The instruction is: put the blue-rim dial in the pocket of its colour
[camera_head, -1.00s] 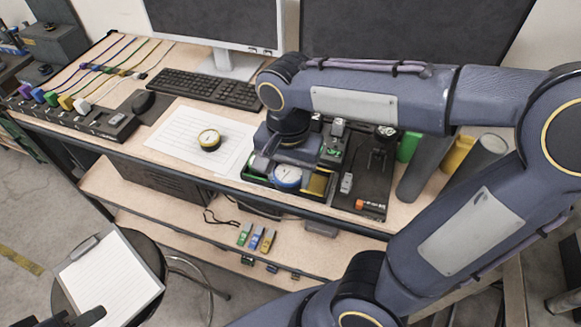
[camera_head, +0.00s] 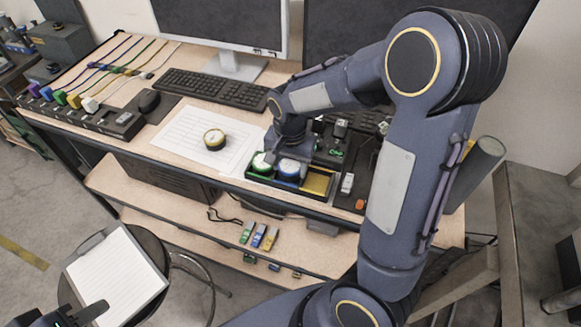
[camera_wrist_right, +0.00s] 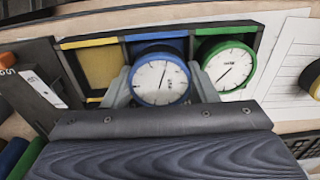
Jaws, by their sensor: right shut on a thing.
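The blue-rim dial (camera_head: 289,170) has a white face and is at the middle, blue pocket of a dark three-pocket tray (camera_head: 262,180). My right gripper (camera_wrist_right: 160,85) is shut on this dial, a finger on each side of its rim. In the right wrist view the dial (camera_wrist_right: 160,80) lies within the pocket's outline, with blue pocket wall (camera_wrist_right: 152,46) showing behind it. I cannot tell whether it touches the pocket floor. My left gripper (camera_head: 78,315) is at the lower left, partly cut off, far from the tray.
A green-rim dial (camera_wrist_right: 226,66) sits in the green pocket beside the blue one. The yellow pocket (camera_head: 318,183) is empty. A yellow-rim dial (camera_head: 214,139) lies on the paper sheet (camera_head: 185,133). A black stand area (camera_head: 358,165) adjoins the tray's right side.

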